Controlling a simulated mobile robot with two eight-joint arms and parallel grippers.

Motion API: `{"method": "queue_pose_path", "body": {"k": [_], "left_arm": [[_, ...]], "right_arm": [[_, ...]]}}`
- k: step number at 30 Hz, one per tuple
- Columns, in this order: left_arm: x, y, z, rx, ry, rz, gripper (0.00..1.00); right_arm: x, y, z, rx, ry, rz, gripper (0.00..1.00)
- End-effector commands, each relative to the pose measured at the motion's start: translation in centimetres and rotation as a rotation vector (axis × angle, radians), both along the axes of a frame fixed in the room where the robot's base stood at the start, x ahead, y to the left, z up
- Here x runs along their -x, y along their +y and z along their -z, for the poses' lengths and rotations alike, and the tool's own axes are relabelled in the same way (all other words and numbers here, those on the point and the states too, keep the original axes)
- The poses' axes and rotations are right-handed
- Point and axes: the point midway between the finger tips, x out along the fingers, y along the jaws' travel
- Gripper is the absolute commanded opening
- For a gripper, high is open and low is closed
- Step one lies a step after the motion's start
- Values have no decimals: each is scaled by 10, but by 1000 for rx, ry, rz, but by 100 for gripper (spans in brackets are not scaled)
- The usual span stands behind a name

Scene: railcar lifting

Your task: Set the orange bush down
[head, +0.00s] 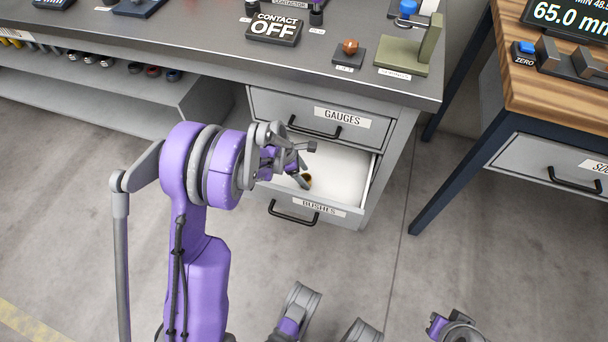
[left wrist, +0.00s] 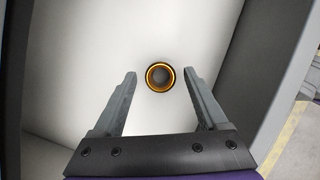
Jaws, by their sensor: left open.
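The orange bush (left wrist: 149,78) is a small ring with a dark hole. It stands on the white floor of the open lower drawer (head: 345,170), labelled BUSHES. My left gripper (left wrist: 160,73) is open above the drawer floor, with one finger to each side of the bush and a gap on both sides. In the head view my left gripper (head: 302,170) reaches down into the drawer, and a little of the bush (head: 308,177) shows by its fingertips, partly hidden. Parts of my right arm show at the bottom edge, and its jaws cannot be made out.
The shut GAUGES drawer (head: 318,121) is directly above. The grey bench top (head: 210,40) carries a CONTACT OFF display (head: 274,29), a small block with a copper-brown piece (head: 350,47) and an olive stand (head: 405,55). A wooden-topped bench (head: 545,85) stands at right. The drawer floor around the bush is clear.

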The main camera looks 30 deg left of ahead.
Motion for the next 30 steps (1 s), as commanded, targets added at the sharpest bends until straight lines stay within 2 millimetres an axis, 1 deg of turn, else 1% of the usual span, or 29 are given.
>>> {"method": "queue_pose_path", "body": {"k": [9,12,15,20,23,25,26,29,30], "left_arm": [[16,21,-64,0,-1,-4,76],[20,27,-82,0,0,-1,76],[23,32,-94,-1,-1,-3,76],[27,33,-106,-5,-4,10,76],[34,22,-117,-40,-26,93,76],[44,6,-129,-93,-61,211,76],[50,-2,-135,-123,-78,279,76],[76,-31,-157,-237,-147,544,76],[88,-42,-164,-285,-176,659,76]], "right_arm": [[3,0,-22,0,-7,0,0],[3,0,-27,0,-9,0,0],[4,0,-30,0,-10,0,0],[4,0,-33,0,-11,0,0],[4,0,-33,0,-11,0,0],[4,0,-33,0,-11,0,0],[4,0,-33,0,-11,0,0],[4,0,-33,0,-11,0,0],[4,0,-33,0,-11,0,0]]}}
